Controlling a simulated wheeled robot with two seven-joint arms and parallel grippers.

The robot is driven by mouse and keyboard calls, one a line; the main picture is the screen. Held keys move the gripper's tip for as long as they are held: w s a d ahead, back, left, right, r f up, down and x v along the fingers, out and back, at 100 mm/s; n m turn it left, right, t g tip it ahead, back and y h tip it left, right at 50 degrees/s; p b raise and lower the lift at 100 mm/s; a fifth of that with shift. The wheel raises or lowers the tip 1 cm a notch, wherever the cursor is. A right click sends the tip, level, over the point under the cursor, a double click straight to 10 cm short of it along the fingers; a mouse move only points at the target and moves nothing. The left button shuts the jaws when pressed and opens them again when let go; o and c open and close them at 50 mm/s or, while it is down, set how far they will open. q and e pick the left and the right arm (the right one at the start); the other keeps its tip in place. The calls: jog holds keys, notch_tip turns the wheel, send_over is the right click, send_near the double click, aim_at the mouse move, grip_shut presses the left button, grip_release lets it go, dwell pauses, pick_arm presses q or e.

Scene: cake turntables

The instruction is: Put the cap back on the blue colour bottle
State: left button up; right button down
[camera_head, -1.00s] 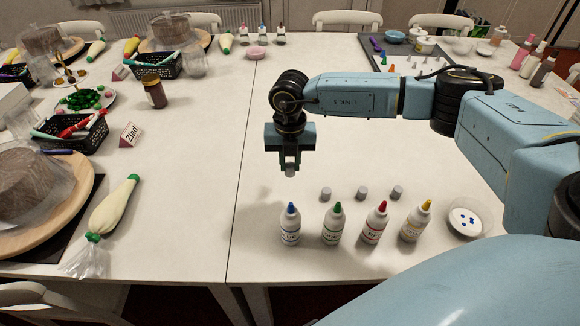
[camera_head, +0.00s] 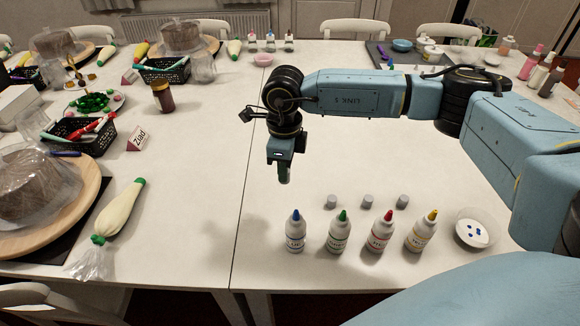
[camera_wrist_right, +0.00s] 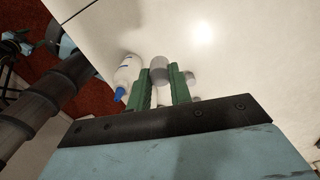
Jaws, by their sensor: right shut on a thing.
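My right gripper (camera_head: 284,175) points down above the table, behind and a little left of the blue colour bottle (camera_head: 295,233). It is shut on a grey cap (camera_wrist_right: 159,72), which shows between its green fingers in the right wrist view; in the head view the cap is mostly hidden by the fingers. The blue bottle stands upright and white, its blue nozzle (camera_head: 295,215) bare. It also shows beside the fingers in the right wrist view (camera_wrist_right: 127,73). The cap is apart from the nozzle. My left gripper is not in view.
Green (camera_head: 339,234), red (camera_head: 379,233) and yellow (camera_head: 421,234) bottles stand right of the blue one. Grey caps (camera_head: 368,201) stand behind them. A dish (camera_head: 473,232) is at the right. The table left of the blue bottle is clear; a piping bag (camera_head: 119,212) lies further left.

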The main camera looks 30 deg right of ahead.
jog(key=s+a+r+n, duration=0.2)
jog(key=r+n, duration=0.1)
jog(key=n, duration=1)
jog(key=s+a+r+n, duration=0.2)
jog(key=r+n, duration=0.1)
jog(key=n, duration=1)
jog(key=shift+a, duration=0.35)
